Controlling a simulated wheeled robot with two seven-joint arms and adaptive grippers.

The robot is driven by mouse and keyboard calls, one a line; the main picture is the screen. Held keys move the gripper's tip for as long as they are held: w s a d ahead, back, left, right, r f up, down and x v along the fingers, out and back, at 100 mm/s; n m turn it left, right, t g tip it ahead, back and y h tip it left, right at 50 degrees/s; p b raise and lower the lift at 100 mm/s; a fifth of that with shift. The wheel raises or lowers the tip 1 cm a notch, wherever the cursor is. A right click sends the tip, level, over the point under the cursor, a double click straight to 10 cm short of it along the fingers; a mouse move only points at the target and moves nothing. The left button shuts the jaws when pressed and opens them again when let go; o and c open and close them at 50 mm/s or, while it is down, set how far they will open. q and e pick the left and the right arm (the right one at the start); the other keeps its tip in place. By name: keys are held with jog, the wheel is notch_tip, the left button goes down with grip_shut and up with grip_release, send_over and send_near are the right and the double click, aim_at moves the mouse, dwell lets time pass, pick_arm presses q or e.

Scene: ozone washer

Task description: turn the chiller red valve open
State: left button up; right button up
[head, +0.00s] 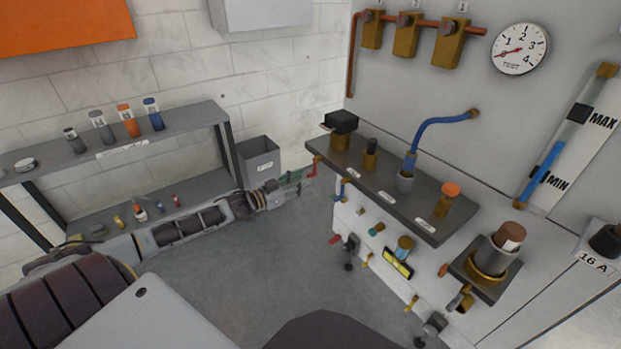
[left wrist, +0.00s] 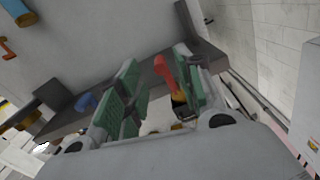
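The red valve handle (head: 315,166) is at the left end of the machine's dark shelf, low on its side. In the left wrist view the red handle (left wrist: 163,72) stands up from a brass body between my finger pads, nearer the right pad. My left gripper (head: 298,177) reaches in from the left, its green-padded fingers at the red handle. In the left wrist view the left gripper (left wrist: 160,88) is open, with a wide gap between the pads. Contact with the handle cannot be told. My right gripper is not in view.
A blue valve handle (head: 342,187) sits just right of the red one; it also shows in the left wrist view (left wrist: 86,101). The dark shelf (head: 400,203) carries several fittings. A grey bin (head: 259,162) stands behind my left gripper. The floor (head: 240,265) below is clear.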

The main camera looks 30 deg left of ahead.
aim_at(311, 174)
pick_arm(q)
jog(key=shift+b+x, duration=0.8)
jog(key=shift+x, duration=1.55)
jog(key=shift+c, duration=0.2)
